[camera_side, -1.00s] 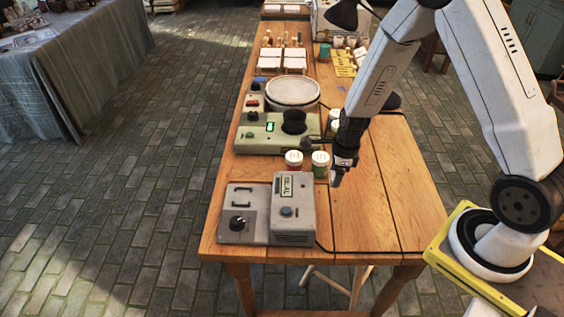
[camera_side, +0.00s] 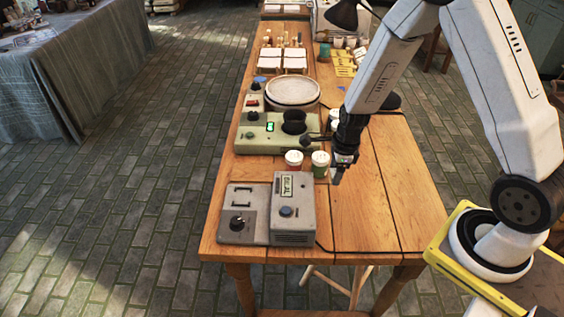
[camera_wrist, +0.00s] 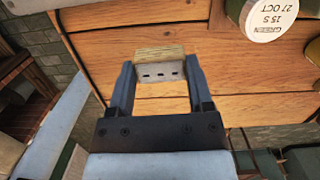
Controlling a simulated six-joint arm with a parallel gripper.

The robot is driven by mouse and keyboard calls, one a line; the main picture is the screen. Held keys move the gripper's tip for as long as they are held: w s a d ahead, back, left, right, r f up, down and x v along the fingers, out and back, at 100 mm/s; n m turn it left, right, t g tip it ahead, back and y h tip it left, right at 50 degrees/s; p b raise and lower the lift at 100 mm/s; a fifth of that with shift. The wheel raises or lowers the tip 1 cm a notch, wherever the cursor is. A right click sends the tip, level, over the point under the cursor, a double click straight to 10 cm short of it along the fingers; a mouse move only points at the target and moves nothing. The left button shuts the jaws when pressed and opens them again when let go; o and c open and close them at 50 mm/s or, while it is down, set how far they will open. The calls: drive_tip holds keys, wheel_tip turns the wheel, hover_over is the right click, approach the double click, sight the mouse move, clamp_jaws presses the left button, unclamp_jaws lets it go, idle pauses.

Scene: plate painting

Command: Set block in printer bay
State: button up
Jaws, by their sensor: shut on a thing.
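My gripper (camera_wrist: 160,90) is shut on a small block (camera_wrist: 160,72) with a tan top edge and a pale face with several dark slots. In the side view my gripper (camera_side: 343,172) is above the wooden table, to the right of the grey printer (camera_side: 292,208); the block is too small to make out clearly there. The printer has a small display, a knob and a slot-like opening on its left part. Its bay cannot be told for certain.
A red jar (camera_side: 293,162) and a green jar (camera_side: 320,165) with white lids stand just left of my gripper. A green machine (camera_side: 262,133) with a dark cup and a round plate (camera_side: 293,92) are farther back.

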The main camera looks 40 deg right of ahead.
drive_tip(key=w+a+r+n+g, duration=0.1)
drive_tip(key=a+r+n, duration=0.2)
drive_tip(key=n, duration=1)
drive_tip(key=w+a+r+n+g+h, duration=0.1)
drive_tip(key=a+r+n, duration=0.1)
drive_tip(key=r+n, duration=0.6)
drive_tip(key=n, duration=0.5)
drive_tip(key=shift+w+a, duration=0.15)
drive_tip(key=shift+a, duration=0.25)
drive_tip(key=shift+a, duration=0.1)
drive_tip(key=a+f+m+t, duration=0.1)
drive_tip(key=a+m, duration=0.4)
drive_tip(key=m, duration=0.8)
drive_tip(key=w+a+f+m+t+y, duration=0.1)
drive_tip(key=a+f+m, duration=0.3)
drive_tip(key=m, duration=0.9)
drive_tip(key=shift+w+a+f+m, duration=0.3)
drive_tip(key=shift+a+f, duration=0.05)
